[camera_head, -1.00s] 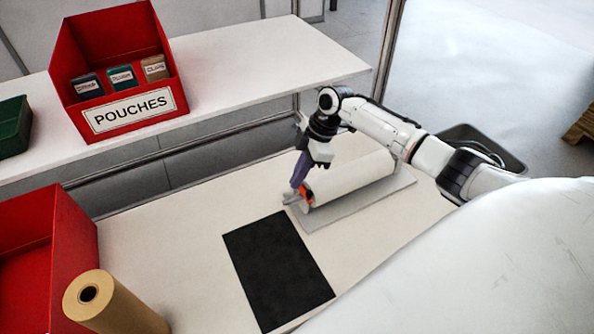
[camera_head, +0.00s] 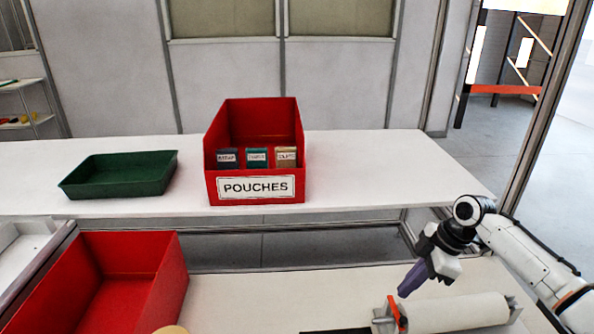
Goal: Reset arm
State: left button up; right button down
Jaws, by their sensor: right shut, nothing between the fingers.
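My right arm (camera_head: 525,262) comes in from the right edge. My right gripper (camera_head: 412,280) points down and to the left, with purple fingers shut and nothing seen between them. It is near the left end of a white roll (camera_head: 455,313) that lies on the lower table and has an orange-red part (camera_head: 397,314) at that end. I cannot tell whether the fingertips touch it, but they appear apart from it. My left gripper is not in view.
A red box labelled POUCHES (camera_head: 255,160) holds several small packs on the upper white shelf (camera_head: 360,165). A green tray (camera_head: 120,174) stands left of it. A red bin (camera_head: 125,275) is at lower left. A black mat (camera_head: 335,331) edges in at the bottom.

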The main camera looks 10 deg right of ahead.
jog(key=s+a+f+m+t, duration=0.1)
jog(key=s+a+f, duration=0.2)
jog(key=f, duration=0.3)
jog(key=s+a+f+m+t, duration=0.1)
jog(key=s+a+f+m, duration=0.1)
jog(key=a+f, duration=0.4)
jog(key=s+a+f+m, duration=0.1)
jog(key=s+a+f, duration=0.4)
jog(key=f, duration=0.1)
jog(key=shift+a+m+t, duration=0.15)
jog(key=shift+m+t, duration=0.15)
jog(key=shift+t, duration=0.1)
jog(key=s+a+m, duration=0.1)
jog(key=s+a+f+t, duration=0.1)
jog(key=s, duration=0.1)
jog(key=s+a+m, duration=0.1)
jog(key=s+a, duration=0.1)
jog(key=shift+s+f+m+t, duration=0.25)
jog(key=shift+m+t, duration=0.05)
jog(key=s+r+m+t, duration=0.1)
jog(key=s, duration=0.1)
jog(key=s+a+m, duration=0.1)
jog(key=s, duration=0.2)
jog(key=s+a+r+m+t+h, duration=0.1)
jog(key=s+m, duration=0.1)
jog(key=shift+s+r+t, duration=0.15)
jog(key=shift+r+t, duration=0.15)
